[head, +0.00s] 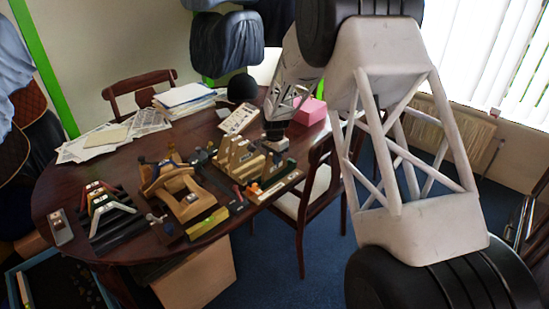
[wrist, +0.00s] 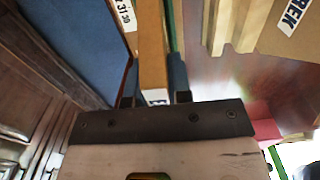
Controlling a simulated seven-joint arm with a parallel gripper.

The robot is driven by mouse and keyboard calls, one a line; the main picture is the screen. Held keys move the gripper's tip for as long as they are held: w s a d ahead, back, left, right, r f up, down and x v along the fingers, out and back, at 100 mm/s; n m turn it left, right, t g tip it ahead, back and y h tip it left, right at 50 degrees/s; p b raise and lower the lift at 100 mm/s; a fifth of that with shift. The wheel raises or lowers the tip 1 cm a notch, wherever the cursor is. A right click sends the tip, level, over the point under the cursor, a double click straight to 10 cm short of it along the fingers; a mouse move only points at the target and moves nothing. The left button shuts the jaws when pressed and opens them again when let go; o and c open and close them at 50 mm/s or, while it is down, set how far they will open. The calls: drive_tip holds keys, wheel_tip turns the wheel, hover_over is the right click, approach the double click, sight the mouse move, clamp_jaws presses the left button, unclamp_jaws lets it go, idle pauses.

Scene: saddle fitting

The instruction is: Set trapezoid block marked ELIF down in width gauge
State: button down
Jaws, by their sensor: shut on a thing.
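In the wrist view my gripper (wrist: 153,85) is shut on a narrow tan block (wrist: 152,45), with a blue finger on each side. A white label on the block's near end is mostly cut off, so I cannot read ELIF. In the head view my gripper (head: 275,133) is at the table's right side, beside a tan wooden fixture with upright slabs (head: 238,158). The held block is not clearly visible there. I cannot tell for certain which fixture is the width gauge, or whether the block touches anything.
A wooden saddle-like stand (head: 180,190) and a black rack with coloured pieces (head: 105,215) stand to the left. Papers (head: 185,98), a dark rounded object (head: 242,88) and a pink box (head: 310,111) lie behind. A chair (head: 310,190) stands close at the table's right edge.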

drive_tip(key=shift+f, duration=0.3)
idle(0.9)
idle(0.4)
drive_tip(key=c, duration=0.6)
unclamp_jaws()
drive_tip(key=shift+o, duration=0.2)
drive_tip(key=shift+r, duration=0.1)
drive_tip(key=shift+r, duration=2.35)
drive_tip(key=shift+r, duration=0.1)
drive_tip(key=shift+r, duration=1.45)
